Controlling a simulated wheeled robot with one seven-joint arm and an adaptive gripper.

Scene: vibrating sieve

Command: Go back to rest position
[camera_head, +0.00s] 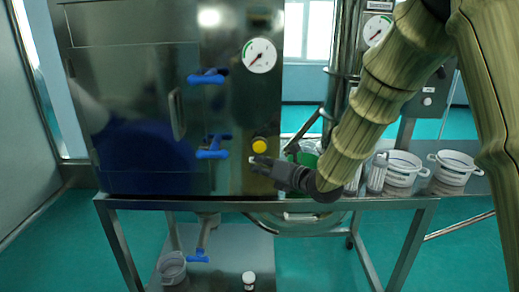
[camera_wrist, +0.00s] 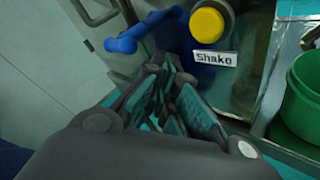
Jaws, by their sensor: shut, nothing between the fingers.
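My gripper (camera_head: 262,167) is at the middle of the head view, in front of the lower right part of the steel machine (camera_head: 130,60). Its fingers are shut and empty. The yellow button also shows in the head view (camera_head: 259,146), just above the fingertips. I cannot tell whether the fingers touch the panel.
Blue valve handles (camera_head: 212,148) stick out left of my gripper. A green container (camera_wrist: 300,95) stands to the right. White sieve pots (camera_head: 400,170) and a clear bottle (camera_head: 377,172) stand on the steel table (camera_head: 390,203). Open teal floor (camera_head: 50,250) lies at the front left.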

